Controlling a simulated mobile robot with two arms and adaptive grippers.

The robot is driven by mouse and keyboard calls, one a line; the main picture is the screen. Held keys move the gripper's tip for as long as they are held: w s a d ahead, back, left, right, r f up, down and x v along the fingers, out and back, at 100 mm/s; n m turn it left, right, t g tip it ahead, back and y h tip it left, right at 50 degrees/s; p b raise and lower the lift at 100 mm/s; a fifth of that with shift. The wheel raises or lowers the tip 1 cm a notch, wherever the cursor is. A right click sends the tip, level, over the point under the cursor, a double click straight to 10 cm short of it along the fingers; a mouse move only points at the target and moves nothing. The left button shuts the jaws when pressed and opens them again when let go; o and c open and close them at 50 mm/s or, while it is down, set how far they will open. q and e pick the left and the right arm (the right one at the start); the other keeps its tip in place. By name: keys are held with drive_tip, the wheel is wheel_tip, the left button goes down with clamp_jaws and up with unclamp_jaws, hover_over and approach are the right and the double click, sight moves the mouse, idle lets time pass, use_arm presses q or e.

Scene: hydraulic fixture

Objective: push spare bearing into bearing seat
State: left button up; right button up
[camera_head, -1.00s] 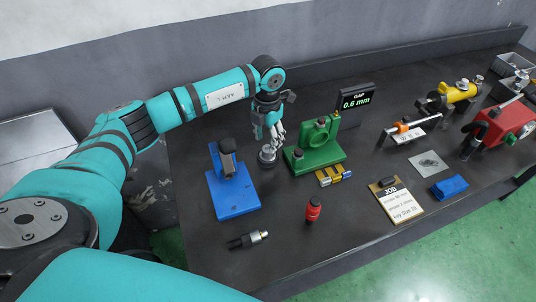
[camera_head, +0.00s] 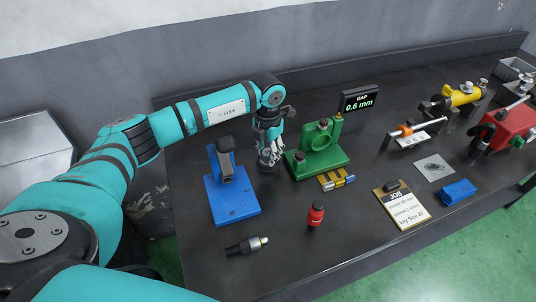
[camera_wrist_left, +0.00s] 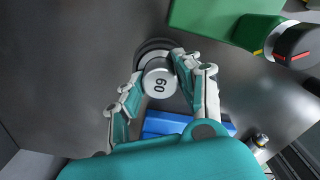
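A round metal piece marked 60 (camera_wrist_left: 159,82) stands on a dark round base on the bench; I take it for the spare bearing, but cannot be sure. It shows in the head view (camera_head: 267,161), partly hidden by my left gripper (camera_head: 270,155). In the left wrist view the fingers of that gripper (camera_wrist_left: 160,70) are spread around the piece, the right one close against its side. I see no clear grip. Which one holds the bearing seat I cannot tell. My right gripper is out of view.
A gap display reads 0.6 mm (camera_head: 360,98). A job clipboard (camera_head: 402,206), blue block (camera_head: 455,192) and red machine (camera_head: 505,128) are right.

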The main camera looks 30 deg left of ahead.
use_arm(q)
clamp_jaws()
drive_tip(key=shift+r+p, duration=0.75)
drive_tip(key=shift+r, duration=0.4)
drive_tip(key=shift+r+p, duration=0.85)
drive_tip(key=shift+r, duration=0.55)
